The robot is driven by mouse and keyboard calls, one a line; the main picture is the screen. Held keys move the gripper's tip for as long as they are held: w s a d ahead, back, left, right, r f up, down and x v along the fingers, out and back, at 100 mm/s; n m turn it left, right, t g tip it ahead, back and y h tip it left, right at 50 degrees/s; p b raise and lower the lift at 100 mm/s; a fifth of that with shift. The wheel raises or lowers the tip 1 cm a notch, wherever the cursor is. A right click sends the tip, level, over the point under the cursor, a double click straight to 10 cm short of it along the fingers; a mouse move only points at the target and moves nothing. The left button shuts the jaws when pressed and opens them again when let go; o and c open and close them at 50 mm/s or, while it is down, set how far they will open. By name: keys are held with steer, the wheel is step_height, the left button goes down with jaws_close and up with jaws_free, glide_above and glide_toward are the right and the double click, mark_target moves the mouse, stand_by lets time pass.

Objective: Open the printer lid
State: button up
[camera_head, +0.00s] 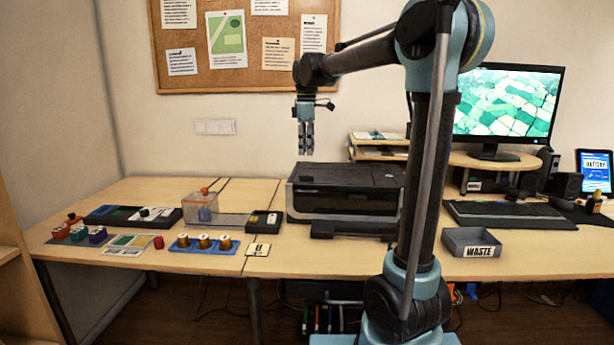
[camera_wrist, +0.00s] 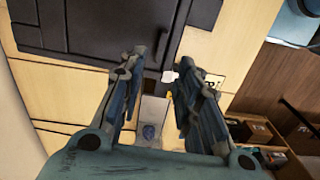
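The black printer (camera_head: 345,203) stands on the table in the middle of the head view, and its flat top lid (camera_head: 345,176) looks closed. My gripper (camera_head: 306,152) hangs pointing down, above and near the printer's left end, touching nothing. In the wrist view, the dark printer (camera_wrist: 95,30) fills the upper left, beyond my fingertips. My gripper also shows there with its two fingers (camera_wrist: 160,72) spread apart and nothing held between them.
A clear box (camera_head: 201,208) and a dark device (camera_head: 264,222) stand left of the printer. A blue tray with several spools (camera_head: 204,243) lies in front of them. The monitor (camera_head: 508,103) and a grey waste tray (camera_head: 471,243) are to the right. A corkboard (camera_head: 245,45) hangs behind.

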step_height(320, 180, down, 10)
stand_by(0.5)
jaws_close()
